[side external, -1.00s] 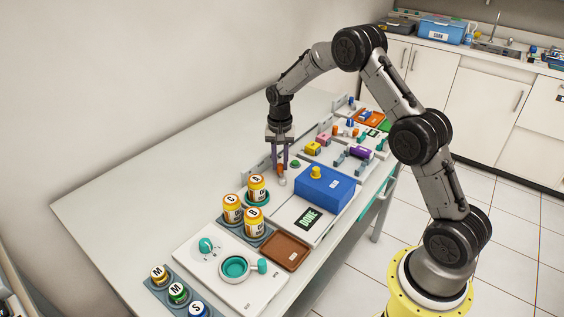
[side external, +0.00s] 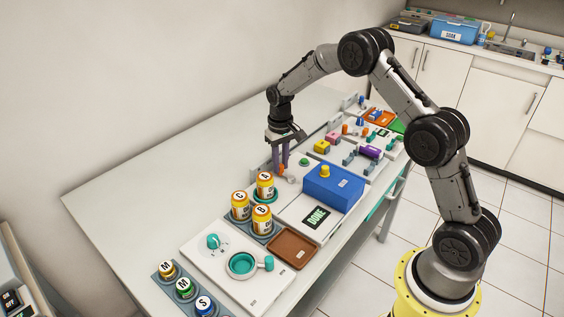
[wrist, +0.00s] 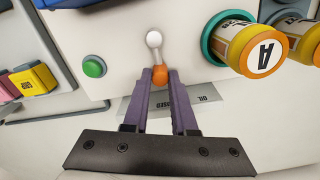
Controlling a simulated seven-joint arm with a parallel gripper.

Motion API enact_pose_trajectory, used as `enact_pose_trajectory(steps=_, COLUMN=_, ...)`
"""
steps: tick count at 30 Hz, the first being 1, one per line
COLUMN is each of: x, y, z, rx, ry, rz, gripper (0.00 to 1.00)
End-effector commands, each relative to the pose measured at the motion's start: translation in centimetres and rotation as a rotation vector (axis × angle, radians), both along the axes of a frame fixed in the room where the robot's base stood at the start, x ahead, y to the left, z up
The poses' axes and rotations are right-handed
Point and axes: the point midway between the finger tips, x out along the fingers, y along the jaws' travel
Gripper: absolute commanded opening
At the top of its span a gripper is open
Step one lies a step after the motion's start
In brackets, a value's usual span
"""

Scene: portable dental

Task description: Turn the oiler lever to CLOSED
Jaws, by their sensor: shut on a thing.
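The oiler lever has a white round pivot (wrist: 153,39) and an orange tip (wrist: 160,77) in the wrist view. In the side view, its orange tip (side external: 282,169) shows low between my fingers, with the white pivot (side external: 291,180) to its lower right. My gripper (wrist: 154,76) has its purple fingers shut on the orange tip. In the side view, my gripper (side external: 281,168) reaches down to the panel.
A green button (wrist: 94,67) is left of the lever in the wrist view. An amber jar marked A (wrist: 250,45) stands close on the right in a teal ring. In the side view, a blue box (side external: 333,187) is near the lever. The table's left side is clear.

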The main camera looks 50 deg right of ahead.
Motion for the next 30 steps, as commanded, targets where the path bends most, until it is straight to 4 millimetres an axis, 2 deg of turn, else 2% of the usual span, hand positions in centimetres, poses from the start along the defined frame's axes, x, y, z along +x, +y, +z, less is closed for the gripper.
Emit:
enact_pose_trajectory(steps=16, x=0.14, y=0.12, z=0.20, rx=0.000, ry=-0.005, rz=0.027, gripper=0.00)
enact_pose_trajectory(steps=17, x=0.14, y=0.12, z=0.20, rx=0.000, ry=-0.005, rz=0.027, gripper=0.27)
enact_pose_trajectory(steps=21, x=0.11, y=0.12, z=0.15, rx=0.000, ry=-0.004, rz=0.026, gripper=0.52)
enact_pose_trajectory(steps=22, x=0.10, y=0.12, z=0.13, rx=0.000, ry=-0.003, rz=0.026, gripper=0.55)
enact_pose_trajectory(steps=30, x=0.04, y=0.11, z=0.10, rx=-0.001, ry=-0.002, rz=0.026, gripper=0.55)
